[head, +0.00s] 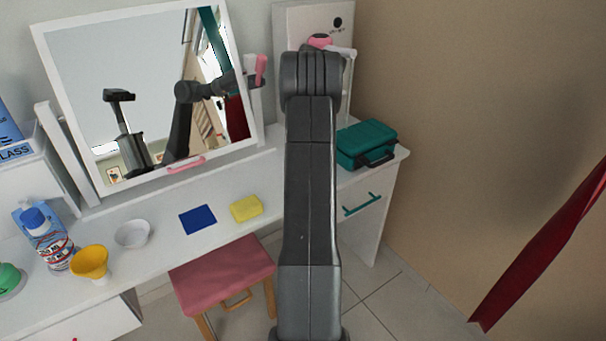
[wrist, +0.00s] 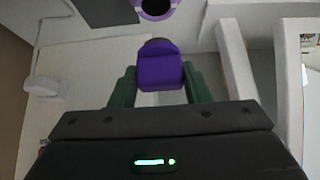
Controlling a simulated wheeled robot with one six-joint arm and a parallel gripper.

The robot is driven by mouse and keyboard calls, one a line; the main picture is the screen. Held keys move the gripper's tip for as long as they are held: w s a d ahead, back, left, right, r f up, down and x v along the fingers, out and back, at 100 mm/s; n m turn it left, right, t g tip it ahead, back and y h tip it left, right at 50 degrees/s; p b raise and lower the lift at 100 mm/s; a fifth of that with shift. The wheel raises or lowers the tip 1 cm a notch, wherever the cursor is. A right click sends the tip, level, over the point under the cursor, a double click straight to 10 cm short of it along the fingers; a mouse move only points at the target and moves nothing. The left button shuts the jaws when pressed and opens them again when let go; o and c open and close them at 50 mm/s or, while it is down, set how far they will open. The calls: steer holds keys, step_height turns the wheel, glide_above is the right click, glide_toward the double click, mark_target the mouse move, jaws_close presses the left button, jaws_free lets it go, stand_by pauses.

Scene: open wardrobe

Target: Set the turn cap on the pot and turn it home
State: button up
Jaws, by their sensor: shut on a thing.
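The turn cap (wrist: 158,70) is a purple piece with a darker rounded far end. My gripper (wrist: 160,82) has dark green fingers on both sides of the cap and is shut on it. The pot (wrist: 157,16) appears as a purple ring with a dark opening at the top edge of the wrist view, partly cut off. The cap is apart from the pot, with a gap between them in the picture. In the head view my arm hides my gripper, the cap and the pot.
A teal case (head: 366,143) stands at the table's right end. The mirror (head: 150,90) stands behind; a pink stool (head: 222,278) is in front.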

steer(key=shift+f+b, duration=1.35)
steer(key=shift+f, duration=1)
steer(key=shift+f+b, duration=0.6)
steer(key=shift+f, duration=0.8)
stand_by(0.3)
steer(key=o, duration=1.1)
steer(key=v, duration=1.4)
steer(key=shift+w+a+f, duration=0.1)
steer(key=shift+f, duration=0.05)
